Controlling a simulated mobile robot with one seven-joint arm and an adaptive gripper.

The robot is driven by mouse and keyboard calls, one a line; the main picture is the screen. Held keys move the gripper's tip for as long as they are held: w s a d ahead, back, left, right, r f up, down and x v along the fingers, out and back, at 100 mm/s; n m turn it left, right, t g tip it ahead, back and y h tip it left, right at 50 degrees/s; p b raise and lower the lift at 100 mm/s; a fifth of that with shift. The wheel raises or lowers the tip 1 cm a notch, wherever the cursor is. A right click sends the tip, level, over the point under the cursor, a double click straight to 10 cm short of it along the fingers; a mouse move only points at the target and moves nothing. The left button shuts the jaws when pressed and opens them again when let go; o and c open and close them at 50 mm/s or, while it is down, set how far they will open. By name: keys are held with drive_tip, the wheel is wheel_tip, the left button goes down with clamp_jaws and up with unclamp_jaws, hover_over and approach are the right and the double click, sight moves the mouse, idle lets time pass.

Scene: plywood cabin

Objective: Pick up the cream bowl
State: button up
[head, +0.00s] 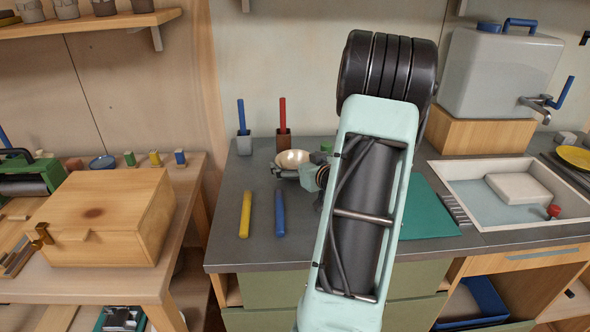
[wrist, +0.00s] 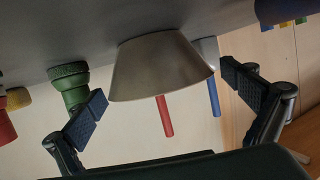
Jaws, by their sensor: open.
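The cream bowl (head: 292,158) sits on the grey counter, left of my raised arm in the head view. In the wrist view the picture is turned over and the bowl (wrist: 160,68) hangs from the counter at the top, wide between the fingers. My gripper (head: 291,173) is at the near side of the bowl, and the arm hides part of it. In the wrist view my gripper (wrist: 165,92) is open, with one finger on each side of the bowl. I see gaps between the fingers and the bowl and cannot tell how deep they reach.
A green object (wrist: 70,85) stands close by the left finger in the wrist view. Behind the bowl are holders with a blue stick (head: 241,115) and a red stick (head: 282,114). Yellow (head: 245,214) and blue (head: 280,213) sticks lie in front.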

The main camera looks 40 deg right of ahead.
drive_tip(key=shift+w+d+f, duration=0.1)
drive_tip(key=shift+w, duration=0.35)
drive_tip(key=shift+c, duration=0.2)
drive_tip(key=c, duration=1.5)
